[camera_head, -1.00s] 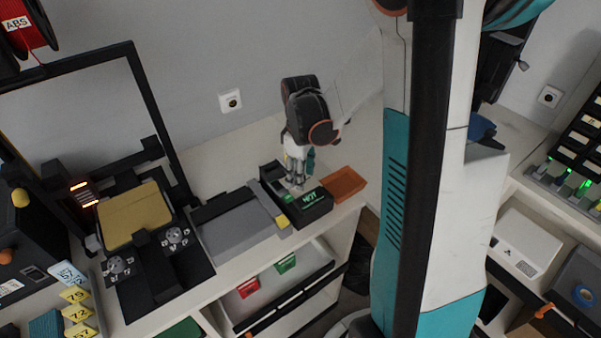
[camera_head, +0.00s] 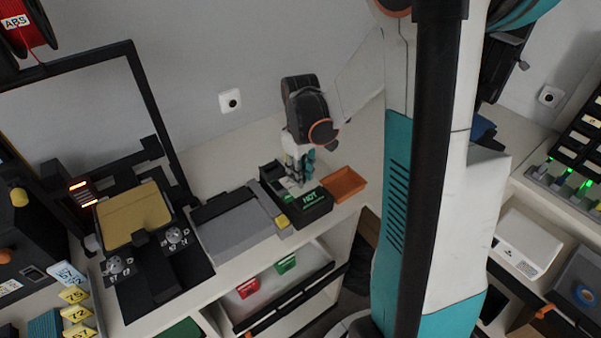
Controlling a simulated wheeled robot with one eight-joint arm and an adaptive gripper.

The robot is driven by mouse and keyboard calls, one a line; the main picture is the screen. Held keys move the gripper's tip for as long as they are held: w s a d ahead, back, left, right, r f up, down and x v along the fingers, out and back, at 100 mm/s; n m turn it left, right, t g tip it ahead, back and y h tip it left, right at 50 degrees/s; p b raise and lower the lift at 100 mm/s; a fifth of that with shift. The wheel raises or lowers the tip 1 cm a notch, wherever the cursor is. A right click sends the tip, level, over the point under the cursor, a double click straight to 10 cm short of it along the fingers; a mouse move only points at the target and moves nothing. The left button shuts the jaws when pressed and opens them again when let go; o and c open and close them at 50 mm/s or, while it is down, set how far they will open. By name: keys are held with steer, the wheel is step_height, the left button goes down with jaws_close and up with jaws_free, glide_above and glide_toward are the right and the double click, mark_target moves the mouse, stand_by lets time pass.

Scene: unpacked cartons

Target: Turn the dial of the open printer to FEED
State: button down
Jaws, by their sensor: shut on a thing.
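A small black printer (camera_head: 309,212) stands near the front edge of the white bench. Its grey cover (camera_head: 235,222) appears to lie open to the left. A green display on its front reads what looks like HOT. My gripper (camera_head: 298,183) points down over the printer's top, with its fingers close together on something there. The fingers hide what they hold; it may be the dial, but I cannot make out the dial or its markings.
An orange tray (camera_head: 344,184) sits just right of the printer. A larger machine with a yellow plate (camera_head: 137,214) and two small knobs stands to the left. A shelf with a red bin (camera_head: 247,288) and a green bin (camera_head: 286,263) is below.

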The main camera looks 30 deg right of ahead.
steer(key=m, duration=1.4)
steer(key=shift+b, duration=0.4)
steer(key=shift+m, duration=0.3)
steer(key=c, duration=1.3)
jaws_free()
steer(key=shift+c, duration=0.2)
step_height(320, 180, up, 12)
